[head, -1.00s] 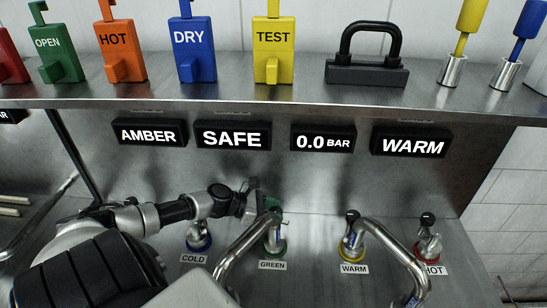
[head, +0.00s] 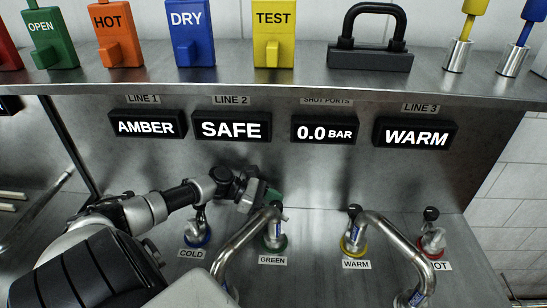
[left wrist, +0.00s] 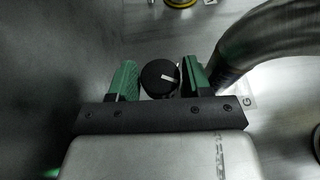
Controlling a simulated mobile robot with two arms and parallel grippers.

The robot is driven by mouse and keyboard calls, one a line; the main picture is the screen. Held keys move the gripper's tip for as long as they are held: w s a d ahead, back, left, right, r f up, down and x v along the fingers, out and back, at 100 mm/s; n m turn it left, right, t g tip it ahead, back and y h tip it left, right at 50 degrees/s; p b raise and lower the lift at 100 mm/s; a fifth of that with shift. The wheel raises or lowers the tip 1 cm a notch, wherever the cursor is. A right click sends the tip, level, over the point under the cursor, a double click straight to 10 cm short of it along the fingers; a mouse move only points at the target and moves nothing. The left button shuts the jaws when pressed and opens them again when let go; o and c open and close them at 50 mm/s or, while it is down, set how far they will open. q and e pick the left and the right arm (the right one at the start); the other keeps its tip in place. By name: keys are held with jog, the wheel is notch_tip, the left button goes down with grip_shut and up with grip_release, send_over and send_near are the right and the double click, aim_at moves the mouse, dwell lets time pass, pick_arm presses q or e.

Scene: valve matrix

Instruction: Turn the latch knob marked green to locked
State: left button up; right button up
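The green-marked latch knob is a black-topped knob (head: 276,205) on a stem with a green collar (head: 275,243), above a label (head: 272,260) reading GREEN. My left gripper (head: 268,194) is at the top of this knob, its green fingertips just left of and above it. In the left wrist view, the knob's round black top (left wrist: 158,78) with a white pointer mark lies between the two green fingers (left wrist: 160,80). The fingers stand apart, with a narrow gap on each side of the knob. My right gripper is not in view.
A curved metal pipe (head: 240,245) stands close beside the green knob. The COLD (head: 198,235), WARM (head: 354,235) and HOT (head: 431,238) knobs stand on the same panel. Displays read AMBER (head: 147,125), SAFE (head: 231,128), 0.0 BAR and WARM. A shelf (head: 300,86) overhangs at the back.

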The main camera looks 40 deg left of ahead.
aim_at(272, 204)
pick_arm(q)
jog(key=b+v, duration=0.1)
jog(key=v, duration=0.6)
jog(key=shift+r, duration=0.15)
jog(key=shift+s+a, duration=0.1)
jog(key=shift+s, duration=0.05)
